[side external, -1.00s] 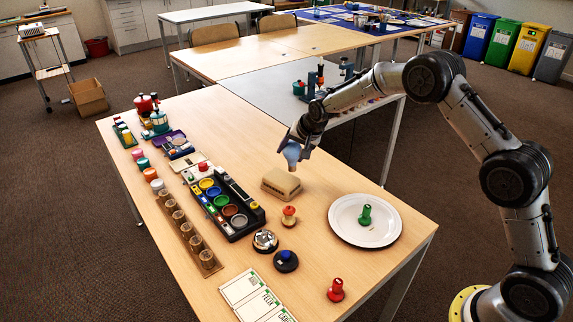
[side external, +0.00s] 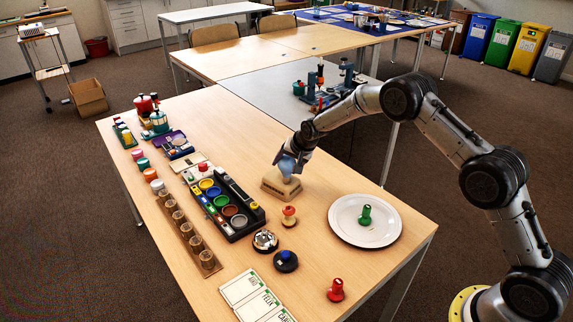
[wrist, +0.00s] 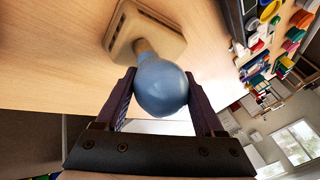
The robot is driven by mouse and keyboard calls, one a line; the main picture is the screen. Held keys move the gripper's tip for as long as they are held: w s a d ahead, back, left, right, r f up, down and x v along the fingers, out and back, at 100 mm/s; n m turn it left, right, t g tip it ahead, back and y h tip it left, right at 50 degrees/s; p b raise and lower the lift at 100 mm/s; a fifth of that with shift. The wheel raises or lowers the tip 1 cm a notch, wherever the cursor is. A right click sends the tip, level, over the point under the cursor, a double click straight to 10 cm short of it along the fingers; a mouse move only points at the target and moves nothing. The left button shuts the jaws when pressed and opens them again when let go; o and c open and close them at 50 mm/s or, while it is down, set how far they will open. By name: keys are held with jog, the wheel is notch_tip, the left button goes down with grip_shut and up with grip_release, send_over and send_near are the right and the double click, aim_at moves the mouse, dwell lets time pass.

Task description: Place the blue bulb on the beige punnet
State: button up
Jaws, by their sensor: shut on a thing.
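The blue bulb (side external: 286,166) is between the fingers of my gripper (side external: 293,157). In the wrist view the bulb (wrist: 161,88) shows its round blue end towards the camera, and its paler neck points at the beige punnet (wrist: 122,40). The punnet (side external: 270,187) sits on the wooden table, directly below the bulb in the side view. The bulb's lower end is at or just above the punnet. I cannot tell whether they touch. My gripper (wrist: 160,76) is shut on the bulb from both sides.
A white plate (side external: 345,228) with a green peg-like piece (side external: 365,215) lies to the right. An apple-core-like piece (side external: 289,216) stands in front of the punnet. A black tray of coloured cups (side external: 240,225) is to the left. Bare table lies between punnet and plate.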

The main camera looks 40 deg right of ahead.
jog(key=o, duration=1)
jog(key=shift+s+r, duration=0.15)
jog(key=shift+r, duration=0.3)
jog(key=v, duration=1.1)
jog(key=shift+s+r, duration=0.1)
jog(key=shift+s, duration=0.1)
jog(key=s+a+r+n, duration=0.1)
jog(key=s+r+n, duration=0.2)
jog(key=s+r, duration=0.6)
jog(key=s+a+r+n, duration=0.1)
jog(key=s+r+n, duration=0.1)
jog(key=s+r, duration=0.75)
jog(key=s+f+n, duration=0.1)
jog(key=s, duration=0.7)
jog(key=s+f+n, duration=0.2)
jog(key=s, duration=0.6)
jog(key=s+f+n, duration=0.1)
jog(key=s+n, duration=0.1)
jog(key=s, duration=0.7)
jog(key=shift+a+f+g, duration=0.2)
jog(key=shift+f+g, duration=0.05)
jog(key=shift+g, duration=0.15)
